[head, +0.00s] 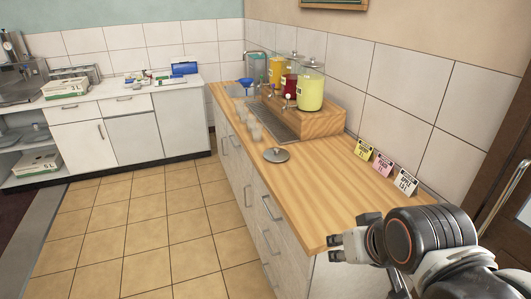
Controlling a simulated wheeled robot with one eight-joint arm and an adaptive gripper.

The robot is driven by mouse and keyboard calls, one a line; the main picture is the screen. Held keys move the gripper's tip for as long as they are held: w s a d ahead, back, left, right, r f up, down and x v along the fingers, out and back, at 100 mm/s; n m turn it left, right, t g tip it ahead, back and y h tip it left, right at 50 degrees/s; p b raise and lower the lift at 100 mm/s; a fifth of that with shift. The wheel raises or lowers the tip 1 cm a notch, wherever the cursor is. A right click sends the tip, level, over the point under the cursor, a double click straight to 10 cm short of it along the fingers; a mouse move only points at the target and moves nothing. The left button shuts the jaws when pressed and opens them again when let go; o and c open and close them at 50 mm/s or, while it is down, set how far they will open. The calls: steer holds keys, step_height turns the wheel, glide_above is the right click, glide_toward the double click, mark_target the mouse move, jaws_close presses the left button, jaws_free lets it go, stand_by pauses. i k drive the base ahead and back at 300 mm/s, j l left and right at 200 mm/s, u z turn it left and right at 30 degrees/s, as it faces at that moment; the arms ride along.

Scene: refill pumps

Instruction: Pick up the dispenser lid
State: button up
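The dispenser lid (276,155) is a round grey metal disc with a small knob on top. It lies on the wooden counter (310,190) near its left edge, in front of the drip tray. My gripper (336,245) is at the lower right, over the near end of the counter. It is well apart from the lid, on its near side. Its fingers point left, and I cannot make out whether there is a gap between them. Nothing shows held in it.
Dispensers with yellow (311,88), red (289,85) and orange (276,70) contents stand on a wooden riser (316,121) against the wall. Clear cups (254,128) stand left of the drip tray (279,124). Small cards (383,163) line the counter's right side. The counter between lid and gripper is clear.

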mark_target(277, 154)
steer(key=i+j, duration=0.15)
steer(key=j, duration=0.25)
steer(key=i+j, duration=0.1)
steer(key=j, duration=0.25)
steer(key=i+j, duration=0.15)
steer(key=j, duration=0.25)
steer(key=i+j, duration=0.1)
steer(key=j, duration=0.3)
steer(key=i+j, duration=0.15)
steer(key=j, duration=0.25)
steer(key=z, duration=0.05)
